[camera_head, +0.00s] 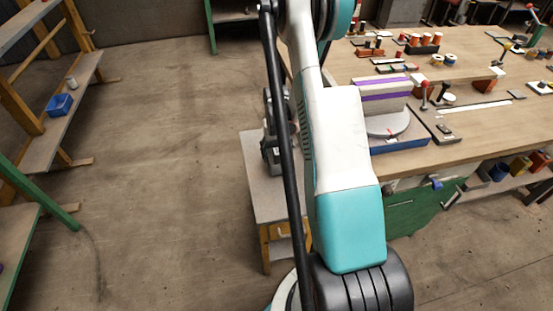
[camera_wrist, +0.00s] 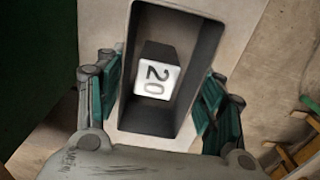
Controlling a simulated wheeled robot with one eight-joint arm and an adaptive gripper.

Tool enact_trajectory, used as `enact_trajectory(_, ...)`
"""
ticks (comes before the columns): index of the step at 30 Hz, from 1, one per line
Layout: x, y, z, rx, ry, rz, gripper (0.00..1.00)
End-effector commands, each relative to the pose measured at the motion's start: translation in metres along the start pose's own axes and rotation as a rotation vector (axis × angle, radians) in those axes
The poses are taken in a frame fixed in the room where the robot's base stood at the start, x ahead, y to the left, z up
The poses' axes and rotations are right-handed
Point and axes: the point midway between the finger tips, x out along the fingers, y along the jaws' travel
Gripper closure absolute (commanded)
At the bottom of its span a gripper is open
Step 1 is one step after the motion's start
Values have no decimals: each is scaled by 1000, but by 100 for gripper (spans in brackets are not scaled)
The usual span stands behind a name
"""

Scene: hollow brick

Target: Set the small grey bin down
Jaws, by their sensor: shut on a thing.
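The small grey bin (camera_wrist: 205,48) is a dark, open-topped rectangular box in the middle of the wrist view. A block (camera_wrist: 155,78) with a white face marked 20 lies inside it. My gripper (camera_wrist: 160,92) has its teal-padded fingers on both long sides of the bin and is shut on it. A pale surface shows beyond the bin. I cannot tell whether the bin touches it. In the head view my arm covers most of the gripper area above a small side table (camera_head: 257,188), so the bin is not clear there.
A large wooden workbench (camera_head: 470,120) stands right of the side table, holding a round plate (camera_head: 388,124) with a purple-striped block (camera_head: 382,88). Shelves at the left hold a blue bin (camera_head: 59,105). The floor (camera_head: 165,160) between is clear.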

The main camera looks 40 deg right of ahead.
Motion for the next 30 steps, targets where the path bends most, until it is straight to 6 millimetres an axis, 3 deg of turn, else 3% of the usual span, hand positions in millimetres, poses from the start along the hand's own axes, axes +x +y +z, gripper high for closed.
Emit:
enact_trajectory(3,22,0,0,0,0,0,66)
enact_trajectory(6,31,0,0,0,0,0,66)
enact_trajectory(17,32,0,0,0,0,0,66)
enact_trajectory(18,32,0,0,0,0,0,31)
enact_trajectory(20,32,0,0,0,0,0,18)
enact_trajectory(30,32,0,0,0,0,0,18)
